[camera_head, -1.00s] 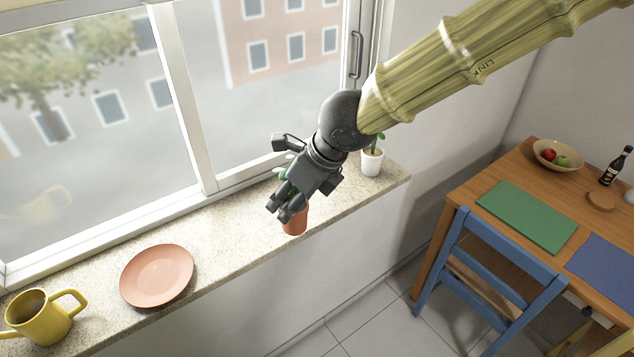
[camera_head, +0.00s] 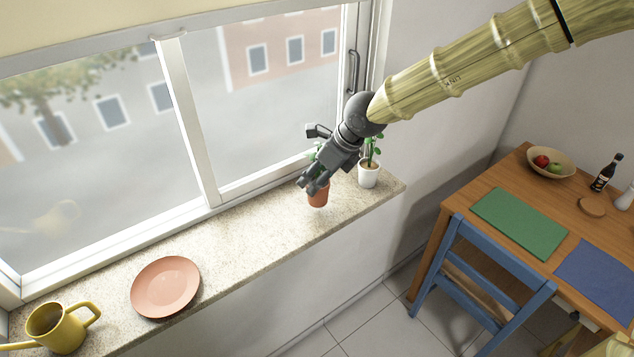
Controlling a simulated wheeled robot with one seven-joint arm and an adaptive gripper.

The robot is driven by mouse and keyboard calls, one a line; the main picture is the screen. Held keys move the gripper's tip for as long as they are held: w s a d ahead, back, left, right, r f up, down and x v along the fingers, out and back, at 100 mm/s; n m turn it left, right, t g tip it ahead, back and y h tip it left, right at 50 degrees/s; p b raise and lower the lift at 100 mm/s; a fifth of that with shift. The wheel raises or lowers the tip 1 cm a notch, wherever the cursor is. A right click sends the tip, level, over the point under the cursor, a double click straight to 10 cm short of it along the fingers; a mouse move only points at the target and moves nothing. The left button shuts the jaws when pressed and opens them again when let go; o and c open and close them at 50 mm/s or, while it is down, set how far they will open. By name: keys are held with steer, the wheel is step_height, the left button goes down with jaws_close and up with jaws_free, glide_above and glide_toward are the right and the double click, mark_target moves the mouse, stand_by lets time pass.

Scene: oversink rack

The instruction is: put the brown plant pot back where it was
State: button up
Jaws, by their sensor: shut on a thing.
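The brown plant pot (camera_head: 319,197) is terracotta coloured, with a green plant mostly hidden behind my gripper. My gripper (camera_head: 314,187) is shut on the pot near its rim, reaching down from the upper right. The pot is upright or nearly so, over the windowsill (camera_head: 245,240) towards its right part. Its base seems slightly above the sill, but I cannot tell the gap exactly. A white pot (camera_head: 369,175) with a green plant stands on the sill just right of it.
A pinkish plate (camera_head: 165,287) and a yellow watering can (camera_head: 62,328) are on the sill's left part. Bare sill lies between plate and brown pot. The window (camera_head: 190,120) rises behind. A wooden table (camera_head: 480,180) and blue chair (camera_head: 490,275) stand at right.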

steer(key=shift+f+p, duration=0.45)
steer(key=shift+f, duration=1.05)
steer(key=shift+f, duration=0.1)
steer(key=o, duration=1.1)
steer(key=shift+b+v, duration=1.15)
steer(key=shift+v, duration=4.95)
steer(key=shift+a, duration=0.1)
